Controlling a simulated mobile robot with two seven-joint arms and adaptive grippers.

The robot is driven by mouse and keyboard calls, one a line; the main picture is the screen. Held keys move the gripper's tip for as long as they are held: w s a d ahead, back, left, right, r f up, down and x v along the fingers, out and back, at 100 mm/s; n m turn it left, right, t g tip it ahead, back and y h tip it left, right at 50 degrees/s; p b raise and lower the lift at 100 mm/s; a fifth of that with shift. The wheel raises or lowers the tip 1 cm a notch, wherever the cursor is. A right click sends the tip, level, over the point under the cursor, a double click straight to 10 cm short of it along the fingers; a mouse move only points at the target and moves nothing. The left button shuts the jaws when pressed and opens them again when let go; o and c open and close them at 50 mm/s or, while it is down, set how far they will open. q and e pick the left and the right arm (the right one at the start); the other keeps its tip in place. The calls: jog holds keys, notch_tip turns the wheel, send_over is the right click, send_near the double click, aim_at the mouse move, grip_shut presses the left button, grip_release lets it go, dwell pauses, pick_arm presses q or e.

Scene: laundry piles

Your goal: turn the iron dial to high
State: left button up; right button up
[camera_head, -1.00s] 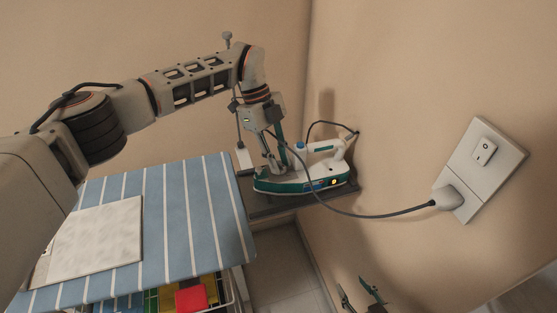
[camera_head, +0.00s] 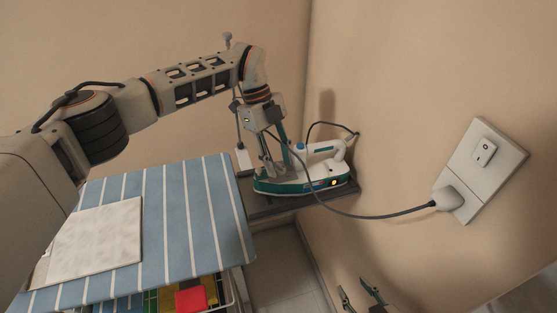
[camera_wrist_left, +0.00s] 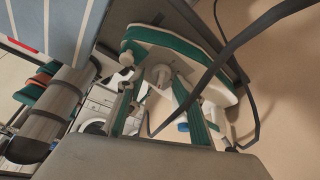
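The white and teal iron (camera_head: 318,174) rests on a dark shelf in the corner, with a lit yellow-orange light on its side. In the left wrist view the iron (camera_wrist_left: 172,40) carries a round grey knob (camera_wrist_left: 160,74), which looks like the dial; its setting cannot be read. My left gripper (camera_head: 276,170) points down over the iron. Its fingers are apart, one on either side of the knob in the left wrist view (camera_wrist_left: 160,105), with no visible contact. My right gripper (camera_head: 360,297) shows only its tips at the bottom edge, spread apart and empty.
A dark cable (camera_head: 365,214) runs from the iron to a plug in the wall socket (camera_head: 484,165) and crosses close to my left gripper. The ironing board (camera_head: 195,215) with blue stripes stands left, bearing a pale folded cloth (camera_head: 95,243). A wire rack with colored laundry is below.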

pick_arm(q)
jog(key=v, duration=0.8)
jog(key=shift+s+d, duration=0.1)
dwell(0.3)
